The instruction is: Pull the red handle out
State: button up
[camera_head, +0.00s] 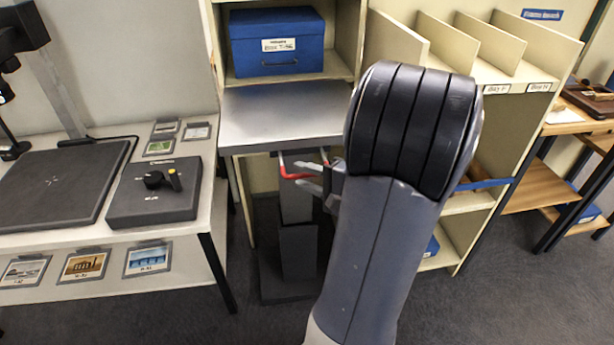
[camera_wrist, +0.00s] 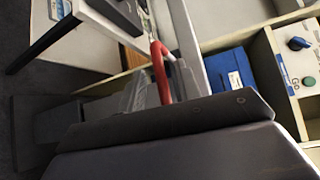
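The red handle (camera_head: 290,175) is a bent bar at the front underside of the grey shelf top (camera_head: 275,112). In the wrist view the red handle (camera_wrist: 161,72) stands out between the two grey fingers. My gripper (camera_head: 308,177) is at the handle, with its fingers apart, one above and one below the bar. In the wrist view my gripper (camera_wrist: 162,85) has a finger on each side of the bar, and a gap shows on the left side. Contact with the bar cannot be made out. My arm hides the right part of the handle's surroundings.
A blue box (camera_head: 277,42) stands on the shelf above the grey top. A table with a black control box (camera_head: 155,192) is to the left. Shelving with dividers (camera_head: 490,45) is to the right. Dark floor (camera_head: 500,300) lies open at lower right.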

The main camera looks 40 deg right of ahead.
jog(key=p+v, duration=0.1)
jog(key=v, duration=0.9)
jog(key=shift+s, duration=0.4)
jog(key=shift+d, duration=0.1)
jog(key=b+x, duration=0.1)
jog(key=x, duration=0.9)
jog(key=shift+w, duration=0.6)
jog(key=shift+w+d, duration=0.15)
jog(key=shift+w, duration=0.05)
